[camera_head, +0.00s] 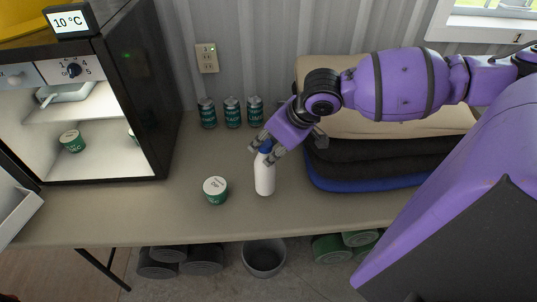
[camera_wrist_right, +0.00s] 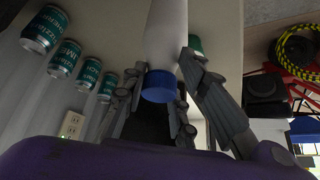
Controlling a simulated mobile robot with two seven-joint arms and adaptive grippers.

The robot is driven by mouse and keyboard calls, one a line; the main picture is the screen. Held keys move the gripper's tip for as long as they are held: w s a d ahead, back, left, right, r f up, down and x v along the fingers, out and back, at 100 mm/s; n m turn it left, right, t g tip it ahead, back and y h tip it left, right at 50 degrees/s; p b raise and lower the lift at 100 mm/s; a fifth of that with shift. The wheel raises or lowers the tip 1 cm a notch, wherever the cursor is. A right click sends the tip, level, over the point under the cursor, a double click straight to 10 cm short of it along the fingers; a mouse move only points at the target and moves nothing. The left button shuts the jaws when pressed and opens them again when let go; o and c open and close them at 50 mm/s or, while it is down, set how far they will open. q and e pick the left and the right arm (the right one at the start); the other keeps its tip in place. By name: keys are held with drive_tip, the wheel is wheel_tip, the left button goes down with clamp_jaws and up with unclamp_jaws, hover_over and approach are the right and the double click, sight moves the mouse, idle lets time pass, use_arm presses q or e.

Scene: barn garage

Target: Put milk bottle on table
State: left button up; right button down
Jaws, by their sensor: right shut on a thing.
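The milk bottle (camera_head: 264,182) is white with a blue cap and stands upright at the middle of the table (camera_head: 330,212). My right gripper (camera_head: 267,146) reaches in from the right and is shut on the bottle near its cap. Whether the bottle's base touches the table or hangs just above it is hard to tell. In the right wrist view the milk bottle (camera_wrist_right: 166,35) lies between the fingers of the right gripper (camera_wrist_right: 160,82), with the blue cap towards the camera. My left gripper is not in view.
A green-and-white tub (camera_head: 215,190) stands just left of the bottle. An open fridge (camera_head: 130,115) is at left; folded blankets (camera_head: 370,165) lie at right. A grey bin (camera_head: 263,257) is below. The table's front edge is clear.

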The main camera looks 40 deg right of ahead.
sight(265, 168)
drive_tip(key=shift+w+d+f, duration=0.2)
drive_tip(key=shift+d+f, duration=0.1)
drive_tip(key=shift+f, duration=0.05)
wheel_tip(265, 168, down, 3)
drive_tip(key=shift+w+f+b, duration=0.1)
drive_tip(key=shift+b, duration=0.2)
drive_tip(key=shift+f, duration=0.1)
drive_tip(key=c, duration=1.6)
unclamp_jaws()
drive_tip(key=shift+f, duration=0.1)
drive_tip(key=shift+o, duration=1)
